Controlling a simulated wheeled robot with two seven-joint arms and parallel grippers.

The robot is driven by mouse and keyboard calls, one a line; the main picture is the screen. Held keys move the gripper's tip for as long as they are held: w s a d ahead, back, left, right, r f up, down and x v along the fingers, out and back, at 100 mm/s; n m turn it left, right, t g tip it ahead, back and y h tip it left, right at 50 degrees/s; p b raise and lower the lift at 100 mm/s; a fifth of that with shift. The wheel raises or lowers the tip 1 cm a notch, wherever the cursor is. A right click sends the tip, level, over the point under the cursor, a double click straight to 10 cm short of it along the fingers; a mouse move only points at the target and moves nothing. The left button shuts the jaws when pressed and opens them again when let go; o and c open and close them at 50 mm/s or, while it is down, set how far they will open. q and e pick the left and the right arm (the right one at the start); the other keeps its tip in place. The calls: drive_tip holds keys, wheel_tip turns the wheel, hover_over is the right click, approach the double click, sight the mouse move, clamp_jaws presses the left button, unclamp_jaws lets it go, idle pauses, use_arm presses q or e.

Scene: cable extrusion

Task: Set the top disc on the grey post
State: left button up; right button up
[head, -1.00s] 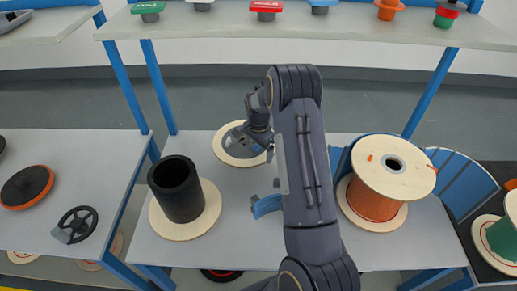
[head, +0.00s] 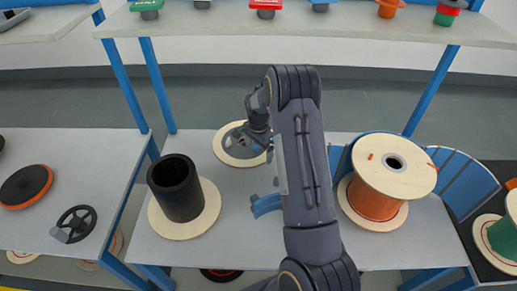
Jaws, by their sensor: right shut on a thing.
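My right gripper (head: 257,138) is at the right side of a pale wooden disc (head: 218,150) with a grey middle, at the back of the middle table. It is shut on this disc, though the arm hides part of the disc and the fingertips are hard to make out. The dark grey post (head: 177,194), a thick hollow cylinder, stands upright on another pale wooden disc (head: 211,208) to the front left. Nothing lies on the post's open top. The held disc is apart from the post, behind and to its right. My left gripper is not in view.
A spool of orange cable (head: 372,204) with a wooden top stands right of my arm, against a blue curved rack (head: 462,178). A blue piece (head: 266,205) lies beside my arm. A shelf (head: 340,33) with small coloured parts runs across the back.

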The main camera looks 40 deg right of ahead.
drive_tip(key=shift+f+b, duration=0.3)
drive_tip(key=shift+f, duration=0.15)
drive_tip(key=shift+r, duration=0.2)
drive_tip(key=shift+r+p, duration=0.6)
drive_tip(key=shift+r, duration=0.05)
drive_tip(key=shift+f+b, duration=0.65)
drive_tip(key=shift+f, duration=0.15)
idle(0.7)
drive_tip(key=o, duration=1.2)
drive_tip(key=shift+w+r+p, duration=0.1)
drive_tip(key=shift+r+p, duration=0.45)
drive_tip(key=shift+r, duration=0.25)
wheel_tip(320, 180, up, 10)
drive_tip(key=p, duration=0.6)
drive_tip(key=shift+f, duration=0.25)
